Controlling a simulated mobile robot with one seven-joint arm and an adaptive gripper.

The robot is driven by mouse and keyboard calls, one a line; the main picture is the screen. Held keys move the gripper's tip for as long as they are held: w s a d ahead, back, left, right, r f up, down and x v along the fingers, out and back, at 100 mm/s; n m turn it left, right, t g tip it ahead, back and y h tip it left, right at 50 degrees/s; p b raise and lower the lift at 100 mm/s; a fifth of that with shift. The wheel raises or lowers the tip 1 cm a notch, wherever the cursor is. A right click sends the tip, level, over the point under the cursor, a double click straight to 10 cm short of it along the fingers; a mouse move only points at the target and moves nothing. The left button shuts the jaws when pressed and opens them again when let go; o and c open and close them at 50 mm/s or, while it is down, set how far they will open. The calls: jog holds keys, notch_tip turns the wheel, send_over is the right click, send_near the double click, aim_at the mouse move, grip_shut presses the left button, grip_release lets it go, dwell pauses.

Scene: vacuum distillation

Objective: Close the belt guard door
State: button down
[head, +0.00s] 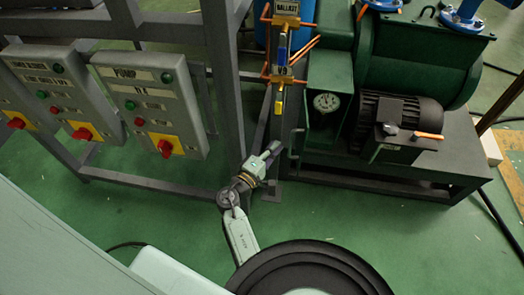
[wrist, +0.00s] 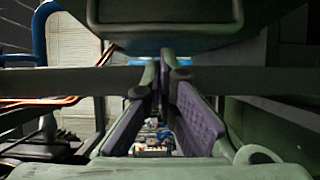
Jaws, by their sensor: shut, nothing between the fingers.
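The dark green belt guard (head: 322,112) stands at the left end of the pump unit in the head view, with a round gauge on its front. A thin upright handle (head: 296,143) shows at its lower left edge. I cannot tell how far its door stands open. My gripper (head: 274,149) is just left of this handle, with a small gap seeming to lie between them. In the wrist view my gripper (wrist: 164,72) points forward with its purple-padded fingers; it is shut and empty. A dark panel with a rounded frame (wrist: 165,38) hangs above the fingers there; I cannot identify it.
A grey frame (head: 228,95) with control boxes (head: 150,105) stands left of my arm. A valve pipe (head: 281,60) with a BALLAST label rises behind my gripper. The motor (head: 400,118) sits on a dark base (head: 420,178). Green floor (head: 370,220) is free in front.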

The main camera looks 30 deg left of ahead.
jog(key=shift+w+d, duration=0.5)
jog(key=shift+d, duration=0.15)
jog(key=shift+d, duration=0.1)
jog(key=shift+d+n+y, duration=0.3)
jog(key=shift+d+y, duration=0.25)
jog(key=shift+y, duration=0.05)
jog(key=shift+w+d+n+y, duration=0.1)
jog(key=shift+d+n+y, duration=0.3)
jog(key=shift+d+y, duration=0.1)
